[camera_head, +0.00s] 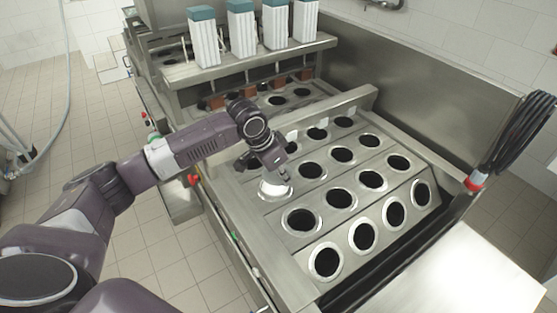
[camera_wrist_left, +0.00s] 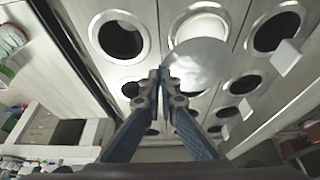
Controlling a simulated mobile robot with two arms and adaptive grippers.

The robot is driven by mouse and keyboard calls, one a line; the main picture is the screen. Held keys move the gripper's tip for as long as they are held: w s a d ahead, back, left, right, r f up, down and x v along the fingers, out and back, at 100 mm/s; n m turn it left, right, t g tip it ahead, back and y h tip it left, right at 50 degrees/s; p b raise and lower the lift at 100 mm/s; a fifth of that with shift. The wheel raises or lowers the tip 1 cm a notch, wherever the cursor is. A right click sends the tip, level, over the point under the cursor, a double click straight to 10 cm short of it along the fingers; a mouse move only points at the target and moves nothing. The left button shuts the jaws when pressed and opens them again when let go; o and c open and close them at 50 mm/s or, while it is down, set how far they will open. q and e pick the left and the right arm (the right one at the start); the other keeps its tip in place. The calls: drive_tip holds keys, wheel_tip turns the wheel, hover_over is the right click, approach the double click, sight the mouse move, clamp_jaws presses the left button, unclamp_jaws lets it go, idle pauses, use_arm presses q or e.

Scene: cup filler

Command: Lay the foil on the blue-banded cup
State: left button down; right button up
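A round silver foil (camera_wrist_left: 199,66) shows in the left wrist view, its near-left edge at my left gripper's fingertips (camera_wrist_left: 162,74). The fingers are closed together on that edge. The foil overlaps the near part of a pale, filled-looking opening (camera_wrist_left: 203,24) in the plate; I cannot tell whether they touch. In the head view, my left gripper (camera_head: 284,188) is low over the plate, beside a pale round shape (camera_head: 272,188) in the left row. Foil and cup are hard to tell apart there. No blue band is visible on any cup. My right gripper is not in view.
The steel plate (camera_head: 330,220) has several dark round holes with shiny rims. A raised steel bar (camera_head: 340,106) crosses behind them. Several white cartons with teal tops (camera_head: 240,30) stand on a shelf at the back. A coiled black cable (camera_head: 520,130) hangs at right.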

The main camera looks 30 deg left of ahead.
sight(278, 181)
use_arm(q)
drive_tip(key=shift+w+a+f+m+p, duration=0.2)
drive_tip(key=shift+w+a, duration=0.15)
drive_tip(key=shift+a, duration=0.2)
drive_tip(key=shift+w+a+f+m+p, duration=0.1)
drive_tip(key=shift+w+a+f, duration=0.05)
drive_tip(key=shift+w+a, duration=0.3)
drive_tip(key=shift+s+f+b, duration=0.1)
drive_tip(key=shift+f+b, duration=0.75)
drive_tip(key=shift+b, duration=0.1)
wheel_tip(278, 181, down, 3)
drive_tip(key=b, duration=0.3)
drive_tip(key=shift+r, duration=0.1)
drive_tip(key=shift+f+b, duration=0.4)
drive_tip(key=shift+f, duration=0.7)
drive_tip(key=shift+f, duration=0.1)
drive_tip(key=shift+s+f+p, duration=0.1)
drive_tip(key=shift+f+p, duration=0.05)
drive_tip(key=shift+p, duration=0.25)
